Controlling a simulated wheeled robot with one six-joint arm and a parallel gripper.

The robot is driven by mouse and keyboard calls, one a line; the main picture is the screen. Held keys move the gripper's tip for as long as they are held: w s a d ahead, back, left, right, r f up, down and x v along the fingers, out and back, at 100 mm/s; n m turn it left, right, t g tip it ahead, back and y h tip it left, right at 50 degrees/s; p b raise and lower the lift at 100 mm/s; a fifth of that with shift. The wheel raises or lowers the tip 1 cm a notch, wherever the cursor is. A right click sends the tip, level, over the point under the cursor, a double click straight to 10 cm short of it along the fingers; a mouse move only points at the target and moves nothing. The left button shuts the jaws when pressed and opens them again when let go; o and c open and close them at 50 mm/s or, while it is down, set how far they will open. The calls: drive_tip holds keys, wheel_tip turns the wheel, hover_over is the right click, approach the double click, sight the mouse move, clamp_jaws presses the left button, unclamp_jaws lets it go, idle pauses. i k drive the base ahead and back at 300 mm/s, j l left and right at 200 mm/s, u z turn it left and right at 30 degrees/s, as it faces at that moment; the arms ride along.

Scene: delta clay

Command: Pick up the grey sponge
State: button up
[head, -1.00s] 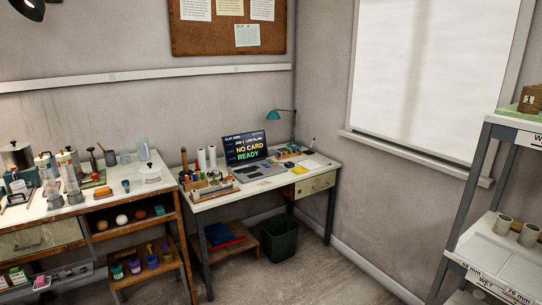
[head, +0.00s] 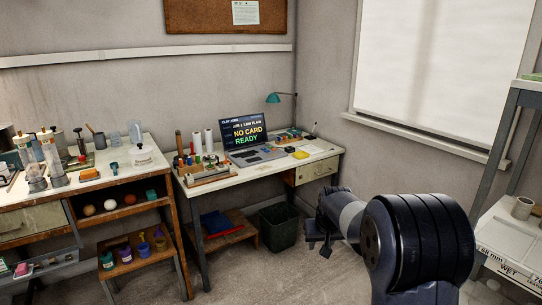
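I cannot make out a grey sponge in the head view; small items on the benches are too small to tell apart. My gripper (head: 318,246) is dark, at the end of my arm in the lower right. It hangs in the air in front of the bin and the desk, and appears to touch nothing. Its fingers are small and dark, so I cannot tell whether they are open or shut.
A desk (head: 223,183) carries a laptop (head: 250,135), a yellow item (head: 300,155) and a tool rack (head: 205,175). A bench (head: 115,178) with jars and presses stands left. A bin (head: 280,228) is under the desk. A shelf (head: 510,240) stands right. Floor shows between.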

sight(272, 137)
drive_tip(key=i+z, duration=0.35)
drive_tip(key=i, duration=1.7)
drive_tip(key=i+l+u, duration=0.2)
drive_tip(key=i+u, duration=0.25)
drive_tip(key=i, duration=0.35)
drive_tip(key=i+l+u, duration=0.5)
drive_tip(key=i, duration=0.25)
drive_tip(key=i+l+u, duration=0.45)
drive_tip(key=i+l, duration=0.15)
drive_tip(key=l, duration=0.15)
